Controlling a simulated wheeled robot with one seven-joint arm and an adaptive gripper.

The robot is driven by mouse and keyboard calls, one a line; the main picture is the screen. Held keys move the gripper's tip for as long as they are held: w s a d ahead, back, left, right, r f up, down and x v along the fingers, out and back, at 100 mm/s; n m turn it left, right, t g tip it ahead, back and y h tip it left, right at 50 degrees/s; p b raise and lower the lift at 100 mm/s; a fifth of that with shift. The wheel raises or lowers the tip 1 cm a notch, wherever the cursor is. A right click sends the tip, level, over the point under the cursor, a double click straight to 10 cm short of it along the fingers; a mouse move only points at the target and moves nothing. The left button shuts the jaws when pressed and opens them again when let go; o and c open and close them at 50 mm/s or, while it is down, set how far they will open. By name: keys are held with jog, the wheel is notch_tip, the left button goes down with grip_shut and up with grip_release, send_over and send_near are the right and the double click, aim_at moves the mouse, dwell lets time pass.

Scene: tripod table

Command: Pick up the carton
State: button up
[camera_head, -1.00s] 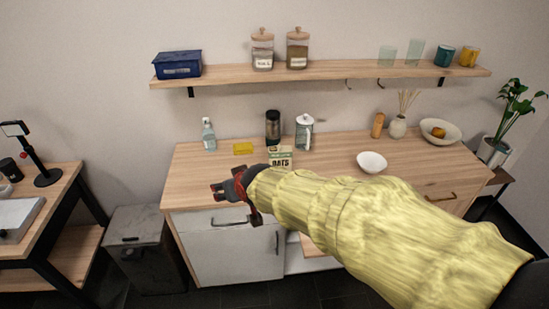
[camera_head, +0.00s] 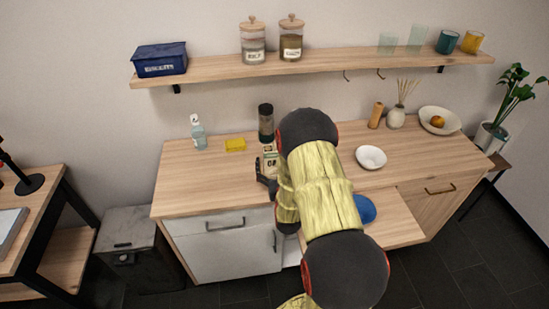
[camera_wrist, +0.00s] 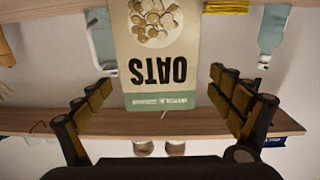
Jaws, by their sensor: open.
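The carton is a box of oats (camera_head: 270,158) standing on the wooden counter, partly hidden behind my arm in the head view. In the wrist view the carton (camera_wrist: 158,40) appears upside down, its printed front facing my gripper. My gripper (camera_wrist: 158,84) is open, with one dark finger to the left and one to the right of the carton's near end. I see gaps between both fingers and the carton. In the head view my gripper (camera_head: 263,180) is just in front of the carton, mostly hidden by my arm.
A dark canister (camera_head: 265,122) stands behind the carton. A yellow sponge (camera_head: 235,144) and a spray bottle (camera_head: 198,134) are to its left. A white bowl (camera_head: 371,157) is to the right. A wall shelf (camera_head: 215,76) hangs above. The counter's front left is clear.

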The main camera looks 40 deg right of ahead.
jog(key=b+x, duration=0.1)
jog(key=x, duration=0.6)
jog(key=shift+w+d+r, duration=0.15)
jog(key=shift+d+r, duration=0.1)
jog(key=c, duration=0.3)
jog(key=c, duration=1.3)
